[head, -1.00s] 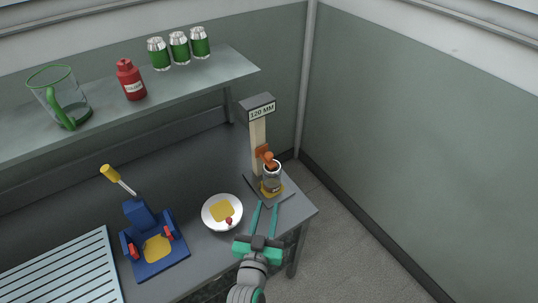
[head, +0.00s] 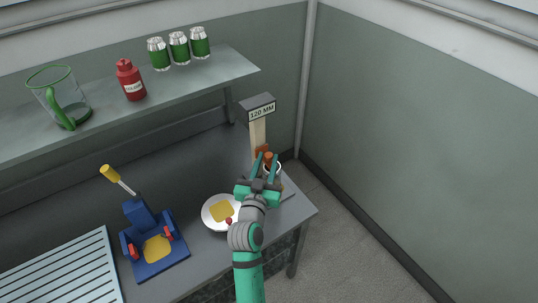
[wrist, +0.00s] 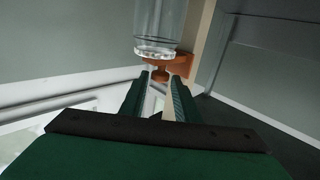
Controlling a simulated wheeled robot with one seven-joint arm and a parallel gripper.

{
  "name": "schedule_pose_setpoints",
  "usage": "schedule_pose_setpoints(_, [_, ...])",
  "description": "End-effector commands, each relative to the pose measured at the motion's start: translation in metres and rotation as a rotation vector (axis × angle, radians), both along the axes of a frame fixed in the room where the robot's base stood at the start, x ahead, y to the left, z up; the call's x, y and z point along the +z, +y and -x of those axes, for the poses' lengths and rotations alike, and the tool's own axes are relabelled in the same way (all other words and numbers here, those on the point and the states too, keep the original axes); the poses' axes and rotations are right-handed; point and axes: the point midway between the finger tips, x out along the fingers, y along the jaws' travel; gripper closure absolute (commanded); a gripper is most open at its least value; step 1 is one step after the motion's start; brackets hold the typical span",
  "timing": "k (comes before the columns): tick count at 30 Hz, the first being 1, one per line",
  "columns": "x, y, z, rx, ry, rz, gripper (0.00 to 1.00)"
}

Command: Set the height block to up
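The height gauge stand has a pale wooden post (head: 257,132) under a dark head with a "120 MM" sign (head: 262,112). An orange height block (head: 262,149) sits low on the post, with an orange knob (head: 268,156) at its front. In the wrist view the block (wrist: 185,66) and its knob (wrist: 160,75) show just beyond my fingertips. My gripper (head: 266,160) is open, with its two fingers either side of the knob in line; contact cannot be told. A clear glass jar (wrist: 160,25) stands right by the block, mostly hidden behind my gripper in the head view.
A white plate (head: 213,219) with a yellow patch and a red ball lies left of my arm. A blue fixture (head: 153,262) and a yellow-handled tool (head: 117,179) are further left. A shelf (head: 200,80) with cans, a red bottle and a glass mug overhangs the bench.

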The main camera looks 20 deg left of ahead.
Motion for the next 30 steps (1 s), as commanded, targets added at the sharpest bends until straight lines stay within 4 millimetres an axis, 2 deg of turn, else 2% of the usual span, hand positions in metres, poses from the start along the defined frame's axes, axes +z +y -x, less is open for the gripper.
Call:
schedule_pose_setpoints(6, [0.0,0.003,-0.024,0.0,0.0,0.0,0.71])
schedule_pose_setpoints(18, [0.0,0.003,-0.031,0.0,0.0,0.0,0.71])
schedule_pose_setpoints(19, [0.0,0.004,-0.03,0.0,0.001,0.0,0.76])
schedule_pose_setpoints(22, [0.0,0.004,-0.03,0.0,0.0,0.0,1.0])
schedule_pose_setpoints(27, [0.001,0.002,-0.031,-0.002,0.0,0.0,1.0])
schedule_pose_setpoints(30, [0.009,-0.005,-0.033,-0.014,-0.003,0.0,1.0])
